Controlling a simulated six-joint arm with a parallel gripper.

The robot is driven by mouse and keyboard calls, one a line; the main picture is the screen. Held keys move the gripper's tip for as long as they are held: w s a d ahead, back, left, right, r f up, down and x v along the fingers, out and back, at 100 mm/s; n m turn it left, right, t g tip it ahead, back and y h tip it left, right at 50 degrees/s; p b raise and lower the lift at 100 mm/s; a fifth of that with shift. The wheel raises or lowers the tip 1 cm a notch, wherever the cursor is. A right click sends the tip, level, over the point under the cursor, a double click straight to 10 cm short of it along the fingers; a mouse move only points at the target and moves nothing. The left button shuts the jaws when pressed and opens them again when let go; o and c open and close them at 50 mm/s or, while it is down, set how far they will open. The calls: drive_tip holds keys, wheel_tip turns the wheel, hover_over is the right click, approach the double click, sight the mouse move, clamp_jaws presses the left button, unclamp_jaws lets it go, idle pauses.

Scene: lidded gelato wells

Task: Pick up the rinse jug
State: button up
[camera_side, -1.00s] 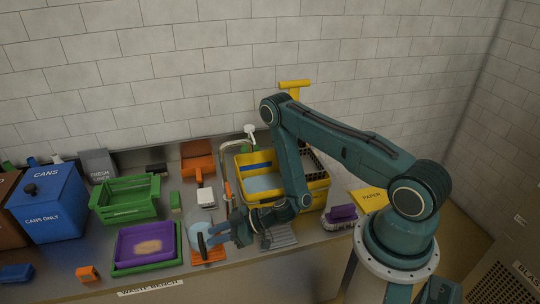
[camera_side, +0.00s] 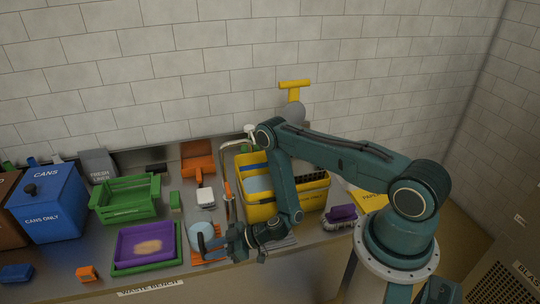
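A pale blue, see-through round vessel, which I take to be the rinse jug (camera_side: 196,232), stands at the front of the bench on an orange slatted mat (camera_side: 209,257). My gripper (camera_side: 206,244) is low, reaching in from the right, with its dark fingers overlapping the jug's right side in this view. I cannot tell whether the fingers touch the jug or close on it. The jug's handle is not clear, and its lower right part is hidden by my gripper.
A yellow bin (camera_side: 262,212) stands behind my forearm, with a tap (camera_side: 249,131) near it. A purple tray (camera_side: 146,244) on a green one lies left of the jug. A green crate (camera_side: 126,200) and blue cans bin (camera_side: 48,204) stand farther left. A purple-backed brush (camera_side: 341,214) lies right.

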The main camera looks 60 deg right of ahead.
drive_tip(key=shift+x, duration=2.95)
drive_tip(key=shift+c, duration=0.3)
clamp_jaws()
